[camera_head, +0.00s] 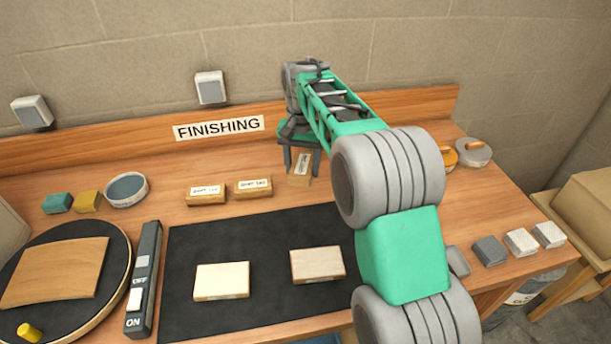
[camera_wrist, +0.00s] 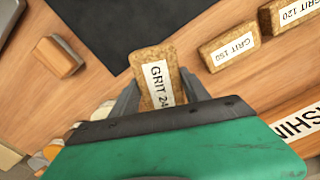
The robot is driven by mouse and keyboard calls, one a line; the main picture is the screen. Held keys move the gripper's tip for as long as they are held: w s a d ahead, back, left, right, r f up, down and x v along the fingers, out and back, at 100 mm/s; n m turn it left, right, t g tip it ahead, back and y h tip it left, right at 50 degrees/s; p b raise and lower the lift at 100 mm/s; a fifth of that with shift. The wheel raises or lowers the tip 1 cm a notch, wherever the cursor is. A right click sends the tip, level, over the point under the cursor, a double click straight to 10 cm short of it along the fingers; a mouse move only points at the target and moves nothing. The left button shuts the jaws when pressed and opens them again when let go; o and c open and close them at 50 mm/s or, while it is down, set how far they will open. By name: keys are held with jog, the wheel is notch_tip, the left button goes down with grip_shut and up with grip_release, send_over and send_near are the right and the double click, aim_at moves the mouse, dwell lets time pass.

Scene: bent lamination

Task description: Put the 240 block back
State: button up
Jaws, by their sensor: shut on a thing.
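The 240 block (camera_head: 299,178) is a cork block with a white label. In the wrist view the label on the block (camera_wrist: 155,75) reads "GRIT 24", the rest covered by my gripper. My gripper (camera_wrist: 158,98) is shut on it, one finger on each side. In the head view my gripper (camera_head: 302,156) is at the back of the bench, right of the GRIT 150 block (camera_head: 253,188) and the GRIT 120 block (camera_head: 206,196). The held block stands at an angle to them, with a gap. I cannot tell whether it touches the bench.
A black mat (camera_head: 270,220) with a pale block (camera_head: 222,281) and a wooden block (camera_head: 317,264) lies in front. A switch box (camera_head: 143,285) and a round turntable (camera_head: 120,290) stand at left. The back board (camera_head: 90,146) runs behind. Grey and white blocks (camera_head: 521,242) sit at right.

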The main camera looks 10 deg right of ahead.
jog(key=w+f, duration=0.1)
jog(key=w+d+f, duration=0.1)
jog(key=f, duration=0.1)
jog(key=w+f+p, duration=0.1)
jog(key=w+f, duration=0.1)
jog(key=shift+w+d+f, duration=0.1)
jog(key=shift+d+f, duration=0.1)
jog(key=shift+d, duration=0.1)
jog(key=shift+w+d+f, duration=0.1)
jog(key=shift+w+f, duration=0.05)
jog(key=shift+f, duration=1.6)
jog(key=shift+f, duration=0.1)
jog(key=shift+f, duration=0.15)
jog(key=o, duration=1.2)
